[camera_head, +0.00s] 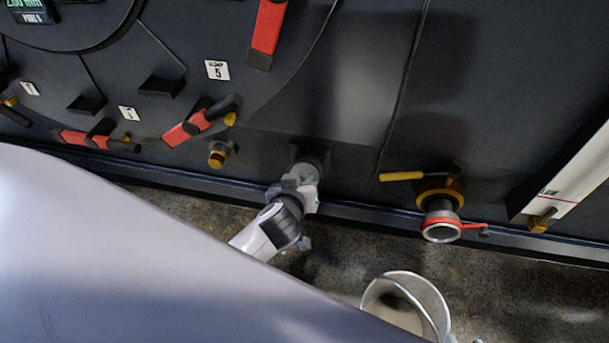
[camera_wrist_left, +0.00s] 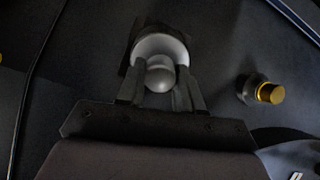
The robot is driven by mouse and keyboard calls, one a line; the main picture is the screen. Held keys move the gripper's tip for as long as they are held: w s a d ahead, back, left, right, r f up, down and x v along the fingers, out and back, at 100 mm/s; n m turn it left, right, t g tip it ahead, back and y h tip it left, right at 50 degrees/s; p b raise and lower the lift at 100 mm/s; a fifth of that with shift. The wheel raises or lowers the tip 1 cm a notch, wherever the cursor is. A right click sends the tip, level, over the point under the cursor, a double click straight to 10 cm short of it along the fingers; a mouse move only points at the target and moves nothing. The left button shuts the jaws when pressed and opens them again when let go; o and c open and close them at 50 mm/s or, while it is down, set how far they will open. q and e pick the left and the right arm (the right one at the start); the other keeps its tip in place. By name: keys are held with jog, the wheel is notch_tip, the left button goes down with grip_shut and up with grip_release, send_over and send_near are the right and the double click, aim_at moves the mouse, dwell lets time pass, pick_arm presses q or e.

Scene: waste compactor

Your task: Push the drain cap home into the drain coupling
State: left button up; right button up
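The drain cap (camera_head: 303,171) is a pale grey round piece with a rounded knob; it also shows in the left wrist view (camera_wrist_left: 160,46). My left gripper (camera_head: 297,186) is at it, with one finger on each side of the knob in the left wrist view (camera_wrist_left: 160,84). The fingers look closed on the knob. The cap is in front of a dark fitting (camera_head: 316,154) low on the panel, and hides most of it. I cannot tell how far the cap is seated. An open metal drain coupling (camera_head: 441,232) with a red-levered ring is to the right. My right gripper is not in view.
A yellow handle (camera_head: 401,176) sits above the open coupling. A pale bucket (camera_head: 432,291) stands on the floor below it. A brass-tipped stub (camera_head: 218,157) and red handles (camera_head: 184,131) are to the left. My own pale body fills the lower left.

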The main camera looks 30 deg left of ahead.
pick_arm(q)
jog(key=c, duration=0.4)
jog(key=shift+r, duration=0.1)
jog(key=shift+s+d+r+p, duration=0.15)
jog(key=shift+s+p, duration=0.2)
dwell(0.3)
jog(key=p+v, duration=0.3)
jog(key=v, duration=0.3)
jog(key=shift+s, duration=0.1)
dwell(0.7)
jog(key=shift+d, duration=0.1)
dwell(0.4)
